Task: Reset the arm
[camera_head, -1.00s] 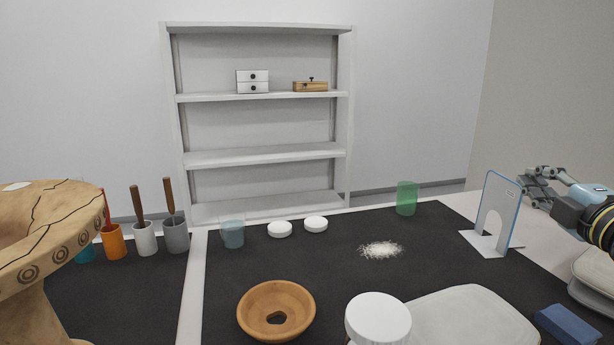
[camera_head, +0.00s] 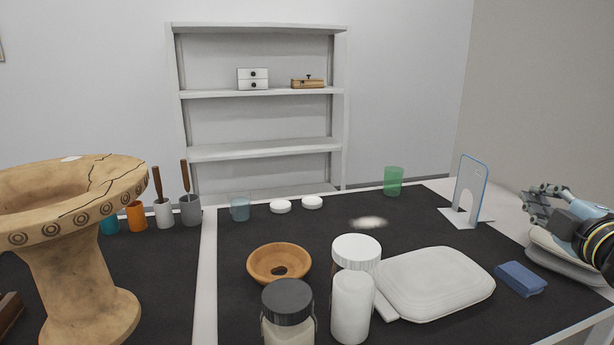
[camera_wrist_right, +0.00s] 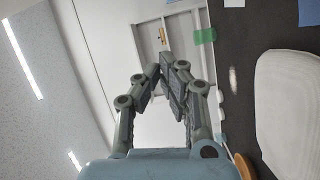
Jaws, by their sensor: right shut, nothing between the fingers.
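My right gripper (camera_head: 536,205) is at the right edge of the head view, raised over the right side of the table. In the right wrist view its fingers (camera_wrist_right: 161,80) come together at the tips, with nothing held between them. It points toward the white shelf (camera_wrist_right: 150,42), which stands well beyond it. A grey-white pad (camera_head: 565,262) lies below the right forearm, partly hidden by it. My left gripper is in neither view.
A terracotta bowl (camera_head: 279,263), lidded jars (camera_head: 352,305), a white cushion (camera_head: 437,284) and a blue block (camera_head: 520,279) lie on the dark mat. A blue-framed stand (camera_head: 471,192) is left of my right gripper. A large clay vessel (camera_head: 77,245) stands at the left.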

